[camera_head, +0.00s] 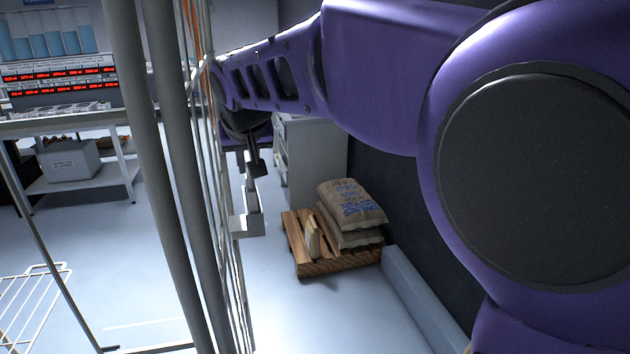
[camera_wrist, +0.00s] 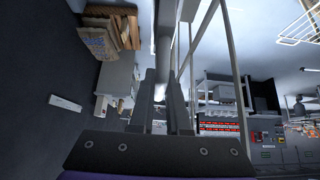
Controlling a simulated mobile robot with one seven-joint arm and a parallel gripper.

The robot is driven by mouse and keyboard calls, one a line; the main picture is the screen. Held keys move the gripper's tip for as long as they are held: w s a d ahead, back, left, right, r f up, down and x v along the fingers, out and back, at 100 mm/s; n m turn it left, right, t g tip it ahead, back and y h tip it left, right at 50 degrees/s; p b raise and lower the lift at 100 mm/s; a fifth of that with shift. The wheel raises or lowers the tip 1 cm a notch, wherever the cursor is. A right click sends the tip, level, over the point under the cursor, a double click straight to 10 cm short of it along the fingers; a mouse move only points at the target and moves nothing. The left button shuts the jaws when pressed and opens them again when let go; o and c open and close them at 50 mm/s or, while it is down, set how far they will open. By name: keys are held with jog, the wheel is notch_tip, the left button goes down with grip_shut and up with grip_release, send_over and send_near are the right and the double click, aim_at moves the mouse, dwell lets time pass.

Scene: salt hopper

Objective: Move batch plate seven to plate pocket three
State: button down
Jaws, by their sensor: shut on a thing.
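My gripper (camera_head: 252,170) hangs beyond the upright bars in the head view. It is shut on a pale plate-like piece (camera_head: 252,198) that points down, with a whitish block-like end (camera_head: 247,226) at its bottom. In the wrist view, the dark fingers of my gripper (camera_wrist: 168,88) stand close together, with a pale sliver (camera_wrist: 159,92) between them. No number is readable on the held piece, so I cannot tell whether it is batch plate seven. I cannot pick out plate pocket three in either view.
Thick grey posts (camera_head: 168,150) and thin bars stand close to my arm. A wooden pallet (camera_head: 330,268) with sacks (camera_head: 352,204) lies on the floor beyond. A bench (camera_head: 70,124) with red displays (camera_head: 60,73) is at left. A wire rack (camera_head: 35,300) is at lower left.

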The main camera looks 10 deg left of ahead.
jog(key=shift+r, duration=0.15)
jog(key=shift+r+p, duration=1.6)
jog(key=shift+r, duration=0.85)
jog(key=shift+w+r, duration=0.1)
jog(key=shift+r, duration=1.1)
